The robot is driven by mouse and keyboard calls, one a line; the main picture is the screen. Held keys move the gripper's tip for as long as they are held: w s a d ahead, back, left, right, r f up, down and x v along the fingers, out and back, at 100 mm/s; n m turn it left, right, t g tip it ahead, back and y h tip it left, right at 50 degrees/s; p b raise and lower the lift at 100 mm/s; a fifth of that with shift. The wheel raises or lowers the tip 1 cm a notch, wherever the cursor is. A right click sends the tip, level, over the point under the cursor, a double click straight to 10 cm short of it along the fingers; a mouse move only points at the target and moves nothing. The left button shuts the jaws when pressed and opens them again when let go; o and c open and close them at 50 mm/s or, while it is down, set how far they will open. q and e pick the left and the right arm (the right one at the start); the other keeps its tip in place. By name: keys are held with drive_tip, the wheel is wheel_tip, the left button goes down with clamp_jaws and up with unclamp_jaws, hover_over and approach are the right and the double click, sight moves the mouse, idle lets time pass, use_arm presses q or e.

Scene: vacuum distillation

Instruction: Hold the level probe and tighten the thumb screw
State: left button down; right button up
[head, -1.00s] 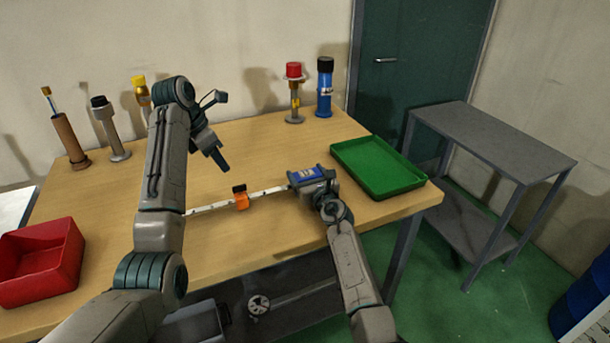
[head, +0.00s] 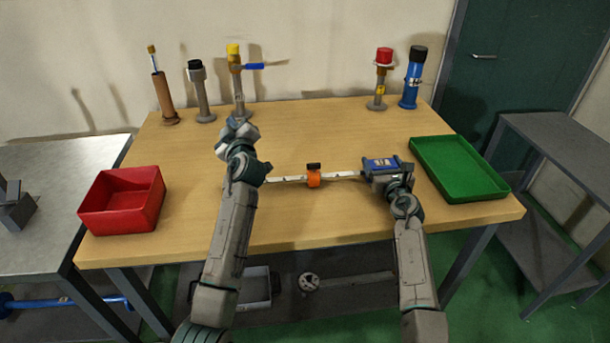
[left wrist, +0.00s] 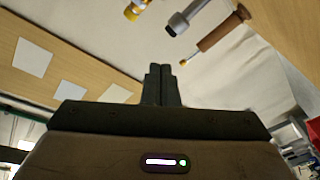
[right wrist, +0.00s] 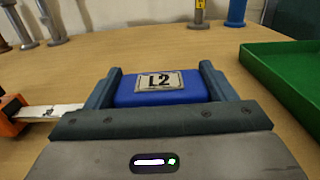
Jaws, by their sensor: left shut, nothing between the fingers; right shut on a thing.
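A white, marked rod (head: 342,175) lies level over the wooden table, with a blue block (head: 380,163) at its right end; I take this to be the level probe. The block's label reads "L2" in the right wrist view (right wrist: 160,88). My right gripper (head: 386,172) is shut on the blue block, a finger on each side. An orange piece with a black top (head: 314,177), perhaps the thumb screw's clamp, sits midway along the rod. My left gripper (head: 238,130) is shut and empty, raised left of the orange piece, apart from it. Its fingers meet in the left wrist view (left wrist: 162,85).
A red tray (head: 123,228) is at the table's left and a green tray (head: 480,197) at its right. Along the back stand a brown post (head: 166,100), a yellow-capped post with a blue lever (head: 236,82), a red-capped post (head: 380,82) and a blue cylinder (head: 411,80).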

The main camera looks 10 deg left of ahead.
use_arm(q)
drive_tip(key=s+d+r+m+t+h, duration=0.1)
drive_tip(key=s+d+m+t+h, duration=0.4)
drive_tip(key=m, duration=0.7)
drive_tip(key=s+d+f+m+g+h, duration=0.1)
drive_tip(key=s+d+f+m+h, duration=0.2)
drive_tip(key=m, duration=0.5)
drive_tip(key=s+d+f+m+g+h, duration=0.2)
drive_tip(key=s+d+f+m+h, duration=0.2)
drive_tip(key=m, duration=0.4)
drive_tip(key=s+d+f+m+g+h, duration=0.2)
drive_tip(key=s+d+f+m+h, duration=0.2)
drive_tip(key=m, duration=0.4)
drive_tip(key=shift+s+d+f+m+h, duration=0.1)
drive_tip(key=shift+d+f+m+h, duration=0.35)
drive_tip(key=shift+h, duration=0.35)
drive_tip(key=shift+f, duration=0.2)
approach(314, 168)
drive_tip(key=d, duration=0.2)
drive_tip(key=w+d, duration=0.1)
drive_tip(key=shift+w+d+r, duration=0.1)
drive_tip(key=shift+d+r, duration=0.1)
drive_tip(key=shift+d, duration=0.2)
drive_tip(key=w, duration=0.1)
drive_tip(key=w+a, duration=0.1)
drive_tip(key=w, duration=0.1)
drive_tip(key=shift+w, duration=0.1)
drive_tip(key=shift+w+a, duration=0.1)
drive_tip(key=shift+w, duration=0.3)
